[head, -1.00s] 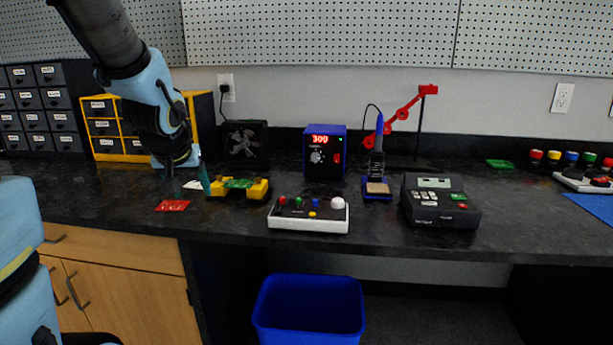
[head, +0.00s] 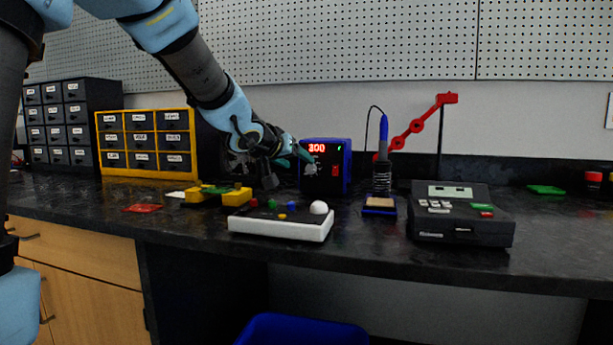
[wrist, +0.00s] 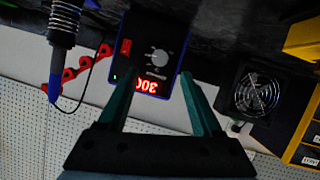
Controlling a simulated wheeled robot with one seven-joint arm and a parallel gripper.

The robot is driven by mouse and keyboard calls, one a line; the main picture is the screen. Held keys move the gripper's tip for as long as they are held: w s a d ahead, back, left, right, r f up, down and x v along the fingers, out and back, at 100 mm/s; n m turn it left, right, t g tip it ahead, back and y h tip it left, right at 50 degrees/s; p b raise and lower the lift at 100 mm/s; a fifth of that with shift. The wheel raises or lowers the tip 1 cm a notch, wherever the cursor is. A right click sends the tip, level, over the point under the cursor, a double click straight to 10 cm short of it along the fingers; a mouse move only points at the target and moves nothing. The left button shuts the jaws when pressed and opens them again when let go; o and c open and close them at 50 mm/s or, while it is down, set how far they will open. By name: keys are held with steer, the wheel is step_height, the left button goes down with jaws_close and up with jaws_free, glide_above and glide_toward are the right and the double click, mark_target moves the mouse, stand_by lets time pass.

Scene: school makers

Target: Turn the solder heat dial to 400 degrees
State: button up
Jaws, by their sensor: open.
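The blue solder station (head: 346,170) stands at the back of the black bench, and its red display reads 300. Its dial (head: 311,168) sits on the front face below the display, partly behind my fingers in the head view. In the wrist view the station is upside down, and the pale round dial (wrist: 160,57) shows clearly beside the red switch (wrist: 125,46). My gripper (head: 290,165) is in front of the station's left side. In the wrist view its two teal fingers (wrist: 158,85) are apart with nothing between them, lined up on either side of the station face.
The soldering iron in its stand (head: 382,160) is close on the station's right. A black fan (wrist: 256,92) is on its left. A white button box (head: 283,226) and yellow holder (head: 218,195) stand in front. A black device (head: 460,213) is at right.

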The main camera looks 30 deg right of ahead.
mark_target(310, 170)
steer(key=b+x, duration=0.1)
steer(key=x, duration=0.6)
steer(key=shift+w+d+f+b, duration=0.1)
steer(key=shift+d+b, duration=0.05)
steer(key=shift+b, duration=0.15)
steer(key=shift+c, duration=0.2)
jaws_close()
